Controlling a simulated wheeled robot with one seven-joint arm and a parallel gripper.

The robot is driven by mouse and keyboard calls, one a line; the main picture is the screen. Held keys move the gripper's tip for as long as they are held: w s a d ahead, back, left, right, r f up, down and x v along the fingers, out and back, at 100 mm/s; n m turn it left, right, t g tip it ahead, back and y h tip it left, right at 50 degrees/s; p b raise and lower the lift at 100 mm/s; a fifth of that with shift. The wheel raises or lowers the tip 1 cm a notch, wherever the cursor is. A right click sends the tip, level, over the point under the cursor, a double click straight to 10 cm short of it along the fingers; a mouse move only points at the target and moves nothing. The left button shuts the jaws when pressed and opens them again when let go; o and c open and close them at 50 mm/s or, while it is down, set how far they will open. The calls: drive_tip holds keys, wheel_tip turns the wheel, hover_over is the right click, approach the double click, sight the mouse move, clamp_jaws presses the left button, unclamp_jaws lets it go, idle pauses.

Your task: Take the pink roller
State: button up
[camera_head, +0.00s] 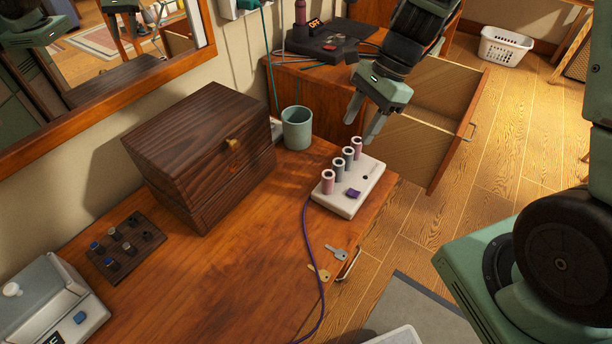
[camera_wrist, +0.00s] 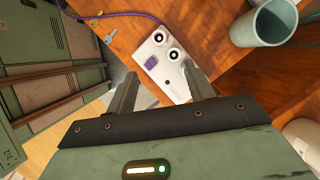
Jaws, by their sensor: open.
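A white roller base (camera_head: 350,199) sits near the right edge of the wooden dresser top. Several short hollow rollers stand upright on it in a row. The nearest roller (camera_head: 327,183) and the farthest roller (camera_head: 357,149) look pink; the ones between look grey. My gripper (camera_head: 361,130) is open and empty, pointing down above and just beyond the far end of the row. In the wrist view, the base (camera_wrist: 167,80) lies beyond my open fingers, with two roller tops visible; their colours are hard to tell there, and the other rollers are not seen.
A green cup (camera_head: 297,130) stands left of the rollers, beside a dark wooden box (camera_head: 200,150). A purple cable (camera_head: 306,250) and two keys (camera_head: 318,272) lie in front. An open drawer (camera_head: 405,150) is behind and to the right.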

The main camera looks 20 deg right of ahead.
sight(326, 178)
drive_tip(key=b+x, duration=0.1)
drive_tip(key=x, duration=1)
drive_tip(key=shift+s, duration=0.1)
drive_tip(key=shift+a+r+x, duration=0.1)
drive_tip(key=shift+a+x, duration=0.1)
drive_tip(key=shift+x, duration=0.8)
drive_tip(key=shift+a+r+x, duration=0.1)
drive_tip(key=shift+a+x, duration=0.05)
drive_tip(key=shift+x, duration=0.8)
drive_tip(key=shift+a+x, duration=0.2)
drive_tip(key=shift+x, duration=0.8)
drive_tip(key=shift+r, duration=0.1)
drive_tip(key=c, duration=1)
